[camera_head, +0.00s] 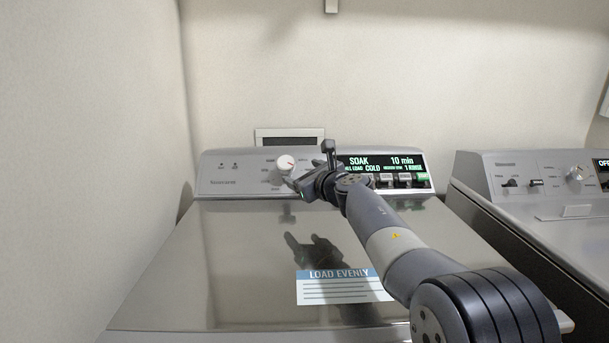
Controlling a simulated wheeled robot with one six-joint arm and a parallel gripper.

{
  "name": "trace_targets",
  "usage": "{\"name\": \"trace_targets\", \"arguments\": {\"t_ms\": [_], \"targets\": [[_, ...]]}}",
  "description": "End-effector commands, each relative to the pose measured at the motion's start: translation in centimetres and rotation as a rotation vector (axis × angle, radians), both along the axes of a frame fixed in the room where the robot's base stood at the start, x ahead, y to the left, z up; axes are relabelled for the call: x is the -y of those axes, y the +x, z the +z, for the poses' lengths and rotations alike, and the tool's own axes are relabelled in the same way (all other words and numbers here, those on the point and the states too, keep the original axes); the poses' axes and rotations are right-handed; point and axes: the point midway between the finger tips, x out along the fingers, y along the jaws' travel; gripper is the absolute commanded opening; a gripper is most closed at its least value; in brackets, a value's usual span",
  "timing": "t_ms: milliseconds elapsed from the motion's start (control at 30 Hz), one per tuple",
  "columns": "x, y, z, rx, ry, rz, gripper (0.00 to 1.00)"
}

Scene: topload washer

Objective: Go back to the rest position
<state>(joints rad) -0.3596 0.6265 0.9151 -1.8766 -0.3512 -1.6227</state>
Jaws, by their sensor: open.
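My gripper (307,172) is in front of the washer's control panel (228,181), just right of and below the white round knob (286,164). Its jaws are open, with nothing seen between them. One finger points toward the knob; I cannot tell whether it touches. My arm reaches in from the lower right, above the closed lid (250,265) of the topload washer. The lit display (381,162) reads SOAK, 10 min, COLD. Several small buttons (404,180) sit below it, one lit green at the right. My wrist hides part of the panel.
A LOAD EVENLY label (342,287) lies on the lid. A second machine (560,220) stands at the right, with a narrow gap between them. A wall (90,150) rises close on the left, another behind.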

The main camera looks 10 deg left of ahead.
Motion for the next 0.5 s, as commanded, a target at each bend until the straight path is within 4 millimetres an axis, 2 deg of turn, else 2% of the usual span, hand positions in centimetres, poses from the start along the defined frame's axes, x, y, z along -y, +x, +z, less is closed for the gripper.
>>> {"name": "trace_targets", "arguments": {"t_ms": [267, 500], "targets": [[-0.4, 0.5, 0.0, 0.0, -0.001, 0.0, 0.7], [-2.2, 2.6, -0.1, -0.001, -0.001, -0.001, 0.7]]}}
